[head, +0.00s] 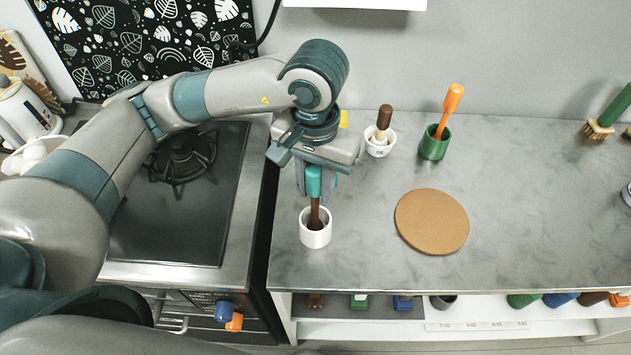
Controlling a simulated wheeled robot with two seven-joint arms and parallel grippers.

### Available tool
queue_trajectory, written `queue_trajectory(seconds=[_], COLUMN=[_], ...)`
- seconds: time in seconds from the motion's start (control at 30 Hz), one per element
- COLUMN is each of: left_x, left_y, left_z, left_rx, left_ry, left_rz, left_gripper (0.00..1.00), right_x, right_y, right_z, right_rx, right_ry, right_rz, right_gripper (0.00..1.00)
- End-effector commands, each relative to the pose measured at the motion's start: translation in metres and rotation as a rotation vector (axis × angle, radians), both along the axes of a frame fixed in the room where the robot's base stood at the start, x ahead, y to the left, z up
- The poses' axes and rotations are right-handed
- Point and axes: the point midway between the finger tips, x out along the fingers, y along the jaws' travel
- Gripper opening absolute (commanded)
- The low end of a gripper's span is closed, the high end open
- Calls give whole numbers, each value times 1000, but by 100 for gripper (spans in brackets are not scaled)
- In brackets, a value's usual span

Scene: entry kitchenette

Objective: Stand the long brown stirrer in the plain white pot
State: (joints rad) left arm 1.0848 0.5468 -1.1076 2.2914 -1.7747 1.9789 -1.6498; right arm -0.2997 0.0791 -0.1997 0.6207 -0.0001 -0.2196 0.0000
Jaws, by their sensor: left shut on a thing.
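The long brown stirrer (315,213) is upright under my left gripper (314,184), which is shut on its upper part. A bright teal part shows at the grip; I cannot tell whether it is a fingertip or part of the stirrer. The stirrer's lower end is inside the mouth of the plain white pot (315,238), which stands on the grey counter near the stove side. The pot's inner wall hides the tip, so I cannot tell whether it touches the bottom. My right gripper is not in view.
A small marked white pot (379,149) with a brown-topped tool and a green pot (433,147) with an orange tool stand behind. A round cork-coloured mat (431,222) lies right of the plain pot. A stove (180,215) is left. The counter's right middle is clear.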

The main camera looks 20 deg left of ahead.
Motion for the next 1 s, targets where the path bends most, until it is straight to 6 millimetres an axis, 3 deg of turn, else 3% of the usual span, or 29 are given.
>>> queue_trajectory(seconds=[0.4,0.43,0.5,1.0], left_x=[0,0,0,0], left_y=[0,0,0,0], left_z=[-3,-2,-2,2], left_rx=[0,0,0,0], left_ry=[-1,-1,0,0], left_rz=[0,0,0,0], left_gripper=[0,29,43,43], right_x=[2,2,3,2], right_y=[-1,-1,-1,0], right_z=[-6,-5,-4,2], right_rx=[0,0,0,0], right_ry=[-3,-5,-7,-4], right_rz=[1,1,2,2], right_gripper=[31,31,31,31])
